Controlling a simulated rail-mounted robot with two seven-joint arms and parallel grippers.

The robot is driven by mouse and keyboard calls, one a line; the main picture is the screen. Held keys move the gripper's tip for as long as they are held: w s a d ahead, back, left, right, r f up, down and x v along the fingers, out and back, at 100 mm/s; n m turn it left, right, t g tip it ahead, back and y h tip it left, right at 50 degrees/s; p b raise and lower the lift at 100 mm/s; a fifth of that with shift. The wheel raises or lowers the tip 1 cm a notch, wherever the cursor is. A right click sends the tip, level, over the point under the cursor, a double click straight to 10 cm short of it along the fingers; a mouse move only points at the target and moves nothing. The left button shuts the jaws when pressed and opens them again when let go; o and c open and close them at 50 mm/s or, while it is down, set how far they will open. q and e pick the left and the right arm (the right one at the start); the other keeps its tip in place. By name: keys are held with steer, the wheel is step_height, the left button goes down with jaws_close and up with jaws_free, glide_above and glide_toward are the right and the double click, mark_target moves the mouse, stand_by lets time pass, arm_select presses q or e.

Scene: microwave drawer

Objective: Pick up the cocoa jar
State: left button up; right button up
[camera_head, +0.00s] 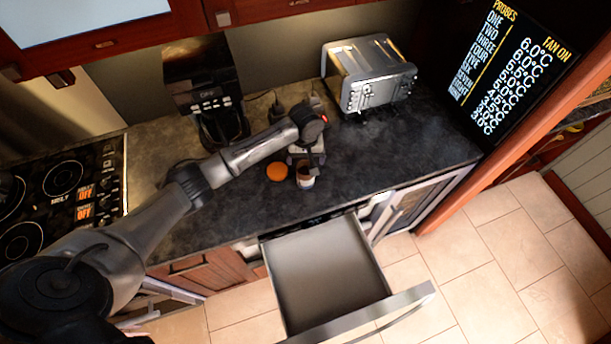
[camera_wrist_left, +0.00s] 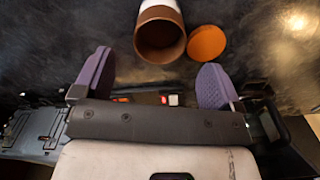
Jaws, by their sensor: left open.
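The cocoa jar (camera_head: 305,180) stands on the dark counter near its front edge, just below my left gripper (camera_head: 307,162) in the head view. In the left wrist view the jar (camera_wrist_left: 160,38) shows a white band, a brown rim and an open mouth. An orange disc, seemingly its lid (camera_head: 277,171), lies beside it; the disc also shows in the wrist view (camera_wrist_left: 207,43). My left gripper's purple-grey fingers (camera_wrist_left: 155,78) are spread wide and empty. The jar appears beyond them, roughly in line with the gap. My right gripper is not in view.
An open, empty drawer (camera_head: 325,265) juts out below the counter (camera_head: 400,150). A coffee maker (camera_head: 205,85) and a toaster (camera_head: 367,72) stand behind. A stovetop (camera_head: 60,195) is at left, a display screen (camera_head: 510,65) at right. The counter right of the jar is clear.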

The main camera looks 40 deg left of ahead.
mark_target(306, 170)
arm_select(q)
steer(key=shift+s+d+f, duration=0.1)
steer(key=shift+f, duration=1.6)
steer(key=shift+s+d+f, duration=0.1)
steer(key=shift+f, duration=1.55)
steer(key=c, duration=1.1)
steer(key=shift+r, duration=0.1)
